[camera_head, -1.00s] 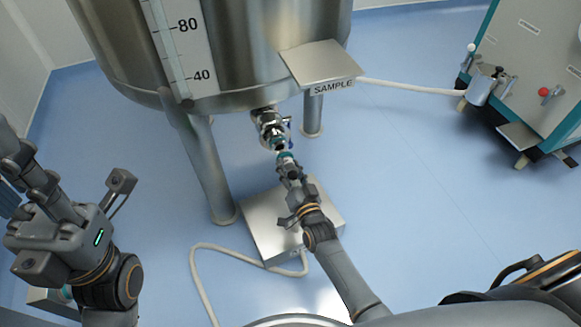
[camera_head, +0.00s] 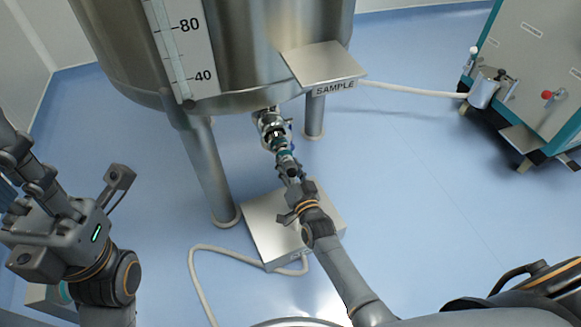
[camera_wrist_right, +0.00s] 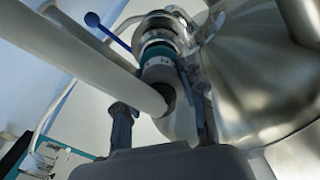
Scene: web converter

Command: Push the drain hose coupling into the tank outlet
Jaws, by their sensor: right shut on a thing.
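The steel tank outlet (camera_head: 268,121) sticks out below the big tank (camera_head: 240,70). My right gripper (camera_head: 288,166) is just in front of it, shut on the drain hose coupling (camera_head: 284,152), a grey piece with a teal ring. In the right wrist view the coupling (camera_wrist_right: 160,72) sits between the two fingers, in line with the outlet (camera_wrist_right: 155,22). They look touching or nearly so; I cannot tell how deep the coupling sits. The pale hose (camera_wrist_right: 110,65) runs from the coupling to the upper left. My left gripper (camera_head: 35,180) is at the far left, away from the tank; its opening is unclear.
A blue lever (camera_wrist_right: 105,30) stands beside the outlet. A steel SAMPLE plate (camera_head: 322,62) is right of it. A steel box (camera_head: 270,235) lies below, with a pale hose (camera_head: 197,275) on the floor. Tank legs (camera_head: 208,170) flank the space. A machine (camera_head: 540,80) stands at right.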

